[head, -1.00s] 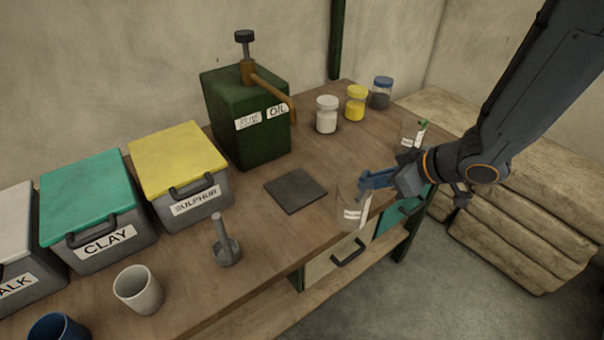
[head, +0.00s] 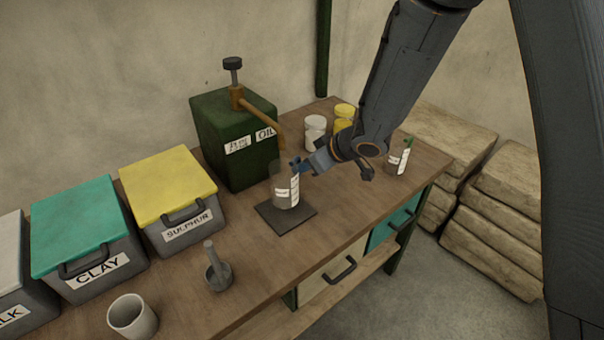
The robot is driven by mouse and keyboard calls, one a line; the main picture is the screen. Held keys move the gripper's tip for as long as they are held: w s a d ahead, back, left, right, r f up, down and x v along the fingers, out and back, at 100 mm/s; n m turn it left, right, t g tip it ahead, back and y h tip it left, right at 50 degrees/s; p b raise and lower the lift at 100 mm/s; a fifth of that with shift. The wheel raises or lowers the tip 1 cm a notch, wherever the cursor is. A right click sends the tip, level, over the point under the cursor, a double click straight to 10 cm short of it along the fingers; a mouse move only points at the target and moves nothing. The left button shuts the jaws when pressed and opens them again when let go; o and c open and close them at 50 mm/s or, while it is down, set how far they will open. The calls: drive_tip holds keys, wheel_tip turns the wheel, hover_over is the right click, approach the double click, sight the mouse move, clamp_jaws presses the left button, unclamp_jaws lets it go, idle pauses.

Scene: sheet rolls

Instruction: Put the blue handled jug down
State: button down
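The blue handled jug (head: 284,186) is a clear, upright jug with white labels. It is at the dark square mat (head: 282,222) in front of the green oil can; whether its base touches the mat or is just above it, I cannot tell. My gripper (head: 300,166) is at the jug's right side, at the blue handle, and looks shut on it. The fingers and most of the handle are hidden from clear view.
The green oil can (head: 230,150) stands close behind, its spout (head: 262,122) near the jug. Lidded bins, a pestle and mortar (head: 217,272) and a cup (head: 133,316) are left. A green-handled jug (head: 397,160) and jars (head: 315,132) are right. Bench front is clear.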

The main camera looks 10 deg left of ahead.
drive_tip(key=shift+a+f+p, duration=0.1)
drive_tip(key=shift+f+p, duration=0.25)
drive_tip(key=shift+f, duration=1.4)
drive_tip(key=shift+f, duration=0.1)
drive_tip(key=c, duration=1.8)
unclamp_jaws()
